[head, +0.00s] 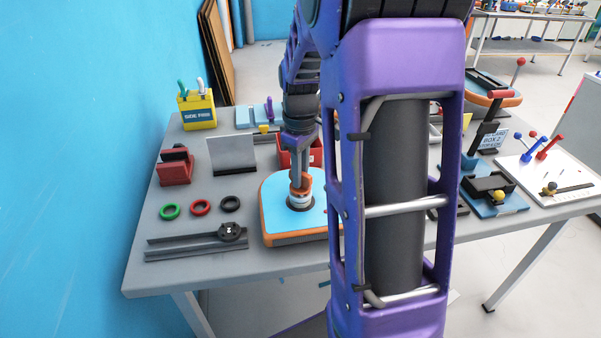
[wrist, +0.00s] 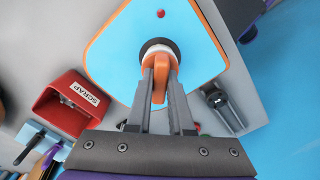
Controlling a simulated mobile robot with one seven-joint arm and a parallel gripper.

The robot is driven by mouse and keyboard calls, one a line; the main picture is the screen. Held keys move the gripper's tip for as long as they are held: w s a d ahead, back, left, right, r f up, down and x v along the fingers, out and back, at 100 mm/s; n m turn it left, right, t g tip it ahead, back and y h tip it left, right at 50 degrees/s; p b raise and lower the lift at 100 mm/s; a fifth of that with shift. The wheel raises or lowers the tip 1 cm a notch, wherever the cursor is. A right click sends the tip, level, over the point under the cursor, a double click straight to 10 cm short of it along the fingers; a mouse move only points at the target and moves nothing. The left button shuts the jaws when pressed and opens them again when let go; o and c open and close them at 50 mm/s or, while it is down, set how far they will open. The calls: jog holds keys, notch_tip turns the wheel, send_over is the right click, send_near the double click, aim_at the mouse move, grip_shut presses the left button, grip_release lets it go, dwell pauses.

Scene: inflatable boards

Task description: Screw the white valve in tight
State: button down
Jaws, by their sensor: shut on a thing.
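The white valve (head: 299,201) sits upright in a dark round port on the blue-topped board (head: 276,203) with an orange rim. In the wrist view the valve (wrist: 158,46) shows as a white ring inside a dark collar on the board (wrist: 112,58). An orange part stands at the valve, between my fingers. My gripper (head: 300,184) comes down onto the valve from above, and its fingers (wrist: 160,72) are shut on it. The fingers hide part of the valve, so how deep it sits cannot be told.
A red scrap bin (wrist: 70,103) stands close to the board. Green (head: 170,211), red (head: 201,207) and black rings (head: 231,204) lie left of it, with a dark rail (head: 185,247) in front. My arm hides the board's right side.

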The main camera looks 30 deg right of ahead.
jog(key=c, duration=1.4)
grip_release()
grip_shut()
jog(key=shift+m+p, duration=0.35)
jog(key=shift+m, duration=1.35)
jog(key=shift+r+m+p, duration=0.1)
jog(key=shift+m+p, duration=0.25)
jog(key=shift+m, duration=1.45)
